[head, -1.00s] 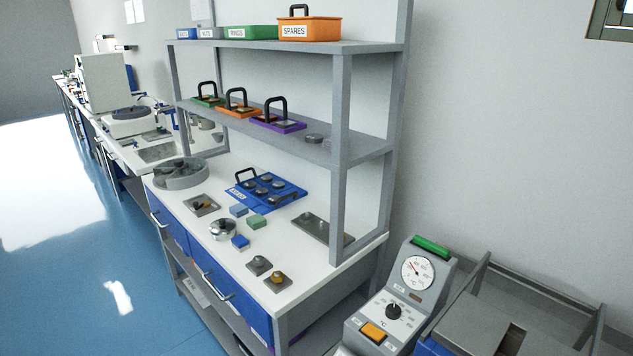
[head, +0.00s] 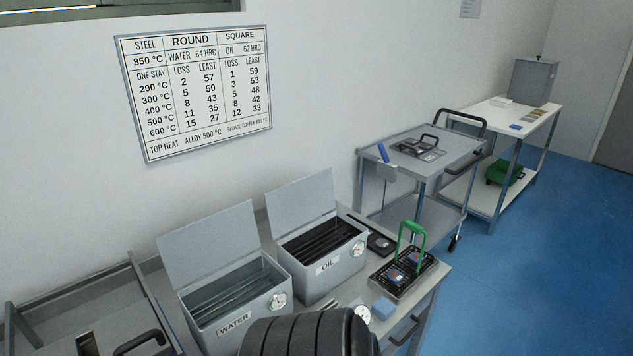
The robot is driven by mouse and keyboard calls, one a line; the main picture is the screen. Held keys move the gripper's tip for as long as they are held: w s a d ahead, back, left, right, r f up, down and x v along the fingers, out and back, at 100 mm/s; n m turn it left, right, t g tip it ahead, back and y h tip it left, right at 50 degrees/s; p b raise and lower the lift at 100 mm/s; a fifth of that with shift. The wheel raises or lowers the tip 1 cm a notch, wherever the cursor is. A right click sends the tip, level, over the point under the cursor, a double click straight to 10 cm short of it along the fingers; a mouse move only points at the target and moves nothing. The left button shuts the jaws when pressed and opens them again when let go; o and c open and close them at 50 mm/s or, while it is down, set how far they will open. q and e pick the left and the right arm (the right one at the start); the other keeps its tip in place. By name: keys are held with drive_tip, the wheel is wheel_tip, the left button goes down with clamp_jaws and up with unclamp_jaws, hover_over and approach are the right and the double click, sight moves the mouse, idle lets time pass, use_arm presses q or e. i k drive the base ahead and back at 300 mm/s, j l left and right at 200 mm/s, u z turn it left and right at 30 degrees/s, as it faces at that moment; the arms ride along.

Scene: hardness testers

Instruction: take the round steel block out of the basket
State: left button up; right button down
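A dark, low basket (head: 384,287) with an upright green handle (head: 408,231) stands at the right end of the bench in the head view. Several small pieces lie in it, one of them a roundish bluish-grey piece (head: 397,277). They are too small to tell which is the round steel block. Neither gripper shows; a dark ribbed part of my own arm covers the bottom middle.
Open tanks marked WATER (head: 262,308) and OIL (head: 335,277) stand left of the basket. A grey trolley (head: 385,147) and white table (head: 505,118) stand beyond. Blue floor (head: 550,260) is clear at right.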

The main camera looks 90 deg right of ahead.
sight(394, 277)
drive_tip(key=z, duration=3.35)
